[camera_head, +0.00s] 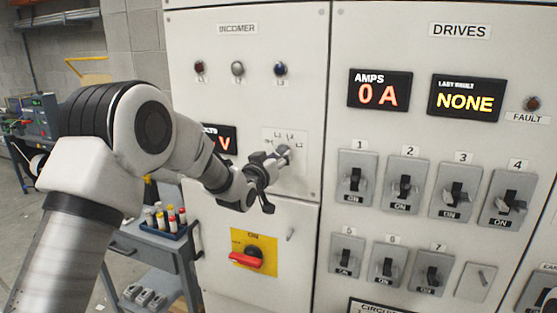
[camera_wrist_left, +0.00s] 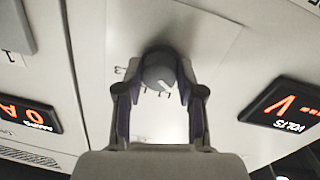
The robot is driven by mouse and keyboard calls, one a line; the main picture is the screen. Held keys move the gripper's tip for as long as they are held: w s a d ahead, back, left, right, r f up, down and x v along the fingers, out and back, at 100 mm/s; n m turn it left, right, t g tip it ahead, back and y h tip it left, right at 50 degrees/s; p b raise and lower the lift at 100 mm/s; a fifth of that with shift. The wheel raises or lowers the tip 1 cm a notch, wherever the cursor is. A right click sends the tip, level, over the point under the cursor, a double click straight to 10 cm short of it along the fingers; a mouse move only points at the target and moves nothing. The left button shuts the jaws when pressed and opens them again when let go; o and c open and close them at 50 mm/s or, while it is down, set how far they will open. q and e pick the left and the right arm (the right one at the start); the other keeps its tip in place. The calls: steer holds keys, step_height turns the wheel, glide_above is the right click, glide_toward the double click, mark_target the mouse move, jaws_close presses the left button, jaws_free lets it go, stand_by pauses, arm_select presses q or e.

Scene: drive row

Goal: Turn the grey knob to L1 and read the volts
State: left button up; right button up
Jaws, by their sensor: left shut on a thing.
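The grey knob (camera_head: 283,153) sits on a light plate with small position labels on the INCOMER panel. In the left wrist view the knob (camera_wrist_left: 158,70) is between the two fingers of my left gripper (camera_wrist_left: 160,92), which is shut on it. My left gripper (camera_head: 265,176) also shows in the head view, reaching the plate from the lower left. A white pointer mark shows on the knob; I cannot tell which label it points to. The volts display (camera_head: 229,141) is mostly behind my arm. In the left wrist view the volts display (camera_wrist_left: 290,103) shows a V and unclear orange marks.
A red-handled switch on a yellow plate (camera_head: 254,253) is below the knob. The amps display (camera_head: 380,91) reads 0 A, and the fault display (camera_head: 466,97) reads NONE. Several breaker switches fill the right panel. A grey cart (camera_head: 150,250) stands at the left.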

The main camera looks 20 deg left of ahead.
arm_select(q)
steer(key=shift+m+b, duration=3.15)
steer(key=shift+m, duration=0.45)
steer(key=shift+r, duration=0.1)
steer(key=o, duration=1.1)
steer(key=shift+o, duration=0.2)
steer(key=shift+g, duration=0.3)
steer(key=s, duration=1.2)
steer(key=shift+a+r, duration=0.25)
steer(key=shift+a, duration=0.15)
